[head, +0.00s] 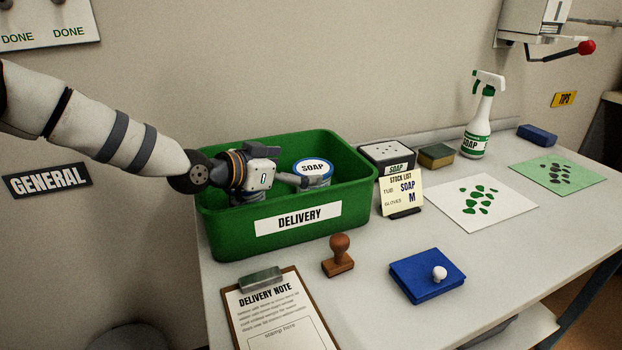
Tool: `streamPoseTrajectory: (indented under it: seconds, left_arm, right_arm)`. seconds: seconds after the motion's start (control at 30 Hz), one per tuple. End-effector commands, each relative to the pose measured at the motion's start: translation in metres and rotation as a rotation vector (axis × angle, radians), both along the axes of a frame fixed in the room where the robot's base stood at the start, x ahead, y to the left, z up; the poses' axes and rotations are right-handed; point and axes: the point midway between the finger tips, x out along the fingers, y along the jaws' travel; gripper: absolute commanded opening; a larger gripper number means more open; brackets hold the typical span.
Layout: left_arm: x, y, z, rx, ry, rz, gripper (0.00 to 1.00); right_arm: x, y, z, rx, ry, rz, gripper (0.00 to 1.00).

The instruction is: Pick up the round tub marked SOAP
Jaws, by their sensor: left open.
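The round tub marked SOAP (313,167) stands inside the green DELIVERY crate (240,222), toward its right side, with its white and blue lid facing up. My left gripper (308,182) reaches into the crate from the left. Its fingers are open and lie close to the near left side of the tub; I cannot tell whether they touch it. The lower part of the tub is hidden by the crate wall and the fingers. My right gripper is not in view.
A SOAP-labelled box (388,155), stock list card (402,192) and SOAP spray bottle (478,120) stand right of the crate. A wooden stamp (339,255), clipboard (278,310) and blue pad (420,275) lie in front. Bare table shows between them.

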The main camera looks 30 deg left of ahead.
Motion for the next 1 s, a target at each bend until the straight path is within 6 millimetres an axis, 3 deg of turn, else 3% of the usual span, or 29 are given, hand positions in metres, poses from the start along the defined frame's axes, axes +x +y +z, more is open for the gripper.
streamPoseTrajectory:
  seconds: [0.03, 0.23, 0.5, 0.57, 0.8, 1.0]
  left_arm:
    - [0.009, -0.003, -0.016, 0.001, 0.016, 0.001, 0.99]
    - [0.042, -0.015, -0.027, 0.0, 0.015, 0.002, 0.99]
    - [0.05, -0.018, -0.021, -0.002, 0.004, 0.002, 0.99]
    - [0.05, -0.018, -0.021, -0.002, 0.004, 0.002, 0.9]
    - [0.05, -0.017, -0.022, -0.002, 0.004, 0.002, 0.35]
    - [0.05, -0.017, -0.021, -0.003, 0.002, 0.003, 0.34]
  right_arm:
    - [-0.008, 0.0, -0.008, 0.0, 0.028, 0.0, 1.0]
    - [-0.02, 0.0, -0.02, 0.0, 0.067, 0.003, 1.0]
    - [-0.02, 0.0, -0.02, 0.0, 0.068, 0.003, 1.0]
    - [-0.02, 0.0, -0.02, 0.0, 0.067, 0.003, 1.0]
    - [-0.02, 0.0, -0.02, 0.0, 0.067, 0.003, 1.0]
    - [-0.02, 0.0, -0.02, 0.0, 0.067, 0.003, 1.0]
